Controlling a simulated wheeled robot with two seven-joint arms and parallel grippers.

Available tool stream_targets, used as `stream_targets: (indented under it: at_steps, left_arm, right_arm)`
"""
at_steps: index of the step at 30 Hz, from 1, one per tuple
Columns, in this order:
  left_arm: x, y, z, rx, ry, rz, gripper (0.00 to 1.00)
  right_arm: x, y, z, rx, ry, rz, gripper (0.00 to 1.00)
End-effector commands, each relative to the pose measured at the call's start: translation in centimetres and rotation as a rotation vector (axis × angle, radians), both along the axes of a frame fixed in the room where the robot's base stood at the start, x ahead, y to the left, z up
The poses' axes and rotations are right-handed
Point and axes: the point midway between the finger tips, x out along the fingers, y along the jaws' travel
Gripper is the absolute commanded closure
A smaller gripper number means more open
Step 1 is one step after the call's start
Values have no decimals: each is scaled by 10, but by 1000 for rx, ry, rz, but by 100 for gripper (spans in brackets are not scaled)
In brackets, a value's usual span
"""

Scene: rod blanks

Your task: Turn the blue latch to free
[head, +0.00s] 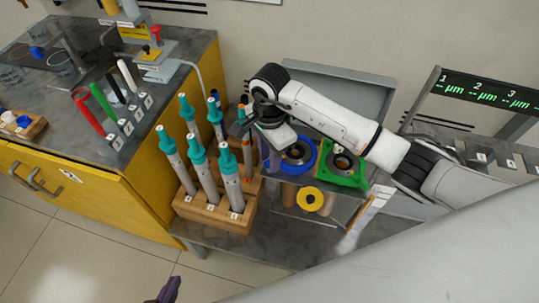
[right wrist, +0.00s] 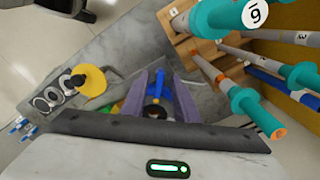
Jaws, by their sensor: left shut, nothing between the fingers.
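The blue round fixture (head: 309,167) sits on the grey bench in the head view, left of a green one. A blue upright part, likely the latch (right wrist: 159,78), shows between my right gripper's fingertips in the right wrist view. My right gripper (right wrist: 160,88) has its purple fingers apart on either side of it, and I cannot tell whether they touch it. In the head view the right gripper (head: 269,158) is at the left side of the blue fixture, mostly hidden by its own wrist. My left gripper (head: 170,289) shows only its purple tips at the bottom edge, shut and empty.
The green fixture (head: 356,181) stands close on the right. A wooden rack (head: 207,213) of teal-capped rods is close on the left. A yellow disc (head: 311,199) is in front. A grey box (head: 345,88) stands behind.

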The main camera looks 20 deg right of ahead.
Motion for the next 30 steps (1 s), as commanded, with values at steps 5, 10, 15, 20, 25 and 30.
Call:
stream_targets:
  at_steps: [5, 10, 15, 20, 25, 30]
  left_arm:
    - [0, 0, 0, 0, -1, 0, 100]
    - [1, 0, 1, -1, -3, 0, 100]
    - [3, 0, 1, -1, -6, 0, 100]
    - [4, 0, -1, -1, -7, 0, 100]
    - [4, 0, -6, 0, -7, 1, 100]
    - [4, 0, -11, 0, -7, 1, 100]
  right_arm:
    - [0, 0, 0, 1, 0, 0, 83]
    - [0, 0, 0, 1, 0, 0, 100]
    - [0, 0, 0, 1, 0, -5, 100]
    - [1, 0, 0, -1, -1, -39, 100]
    - [1, -1, 0, -2, -1, -129, 100]
    - [1, -1, 0, -1, 0, -264, 100]
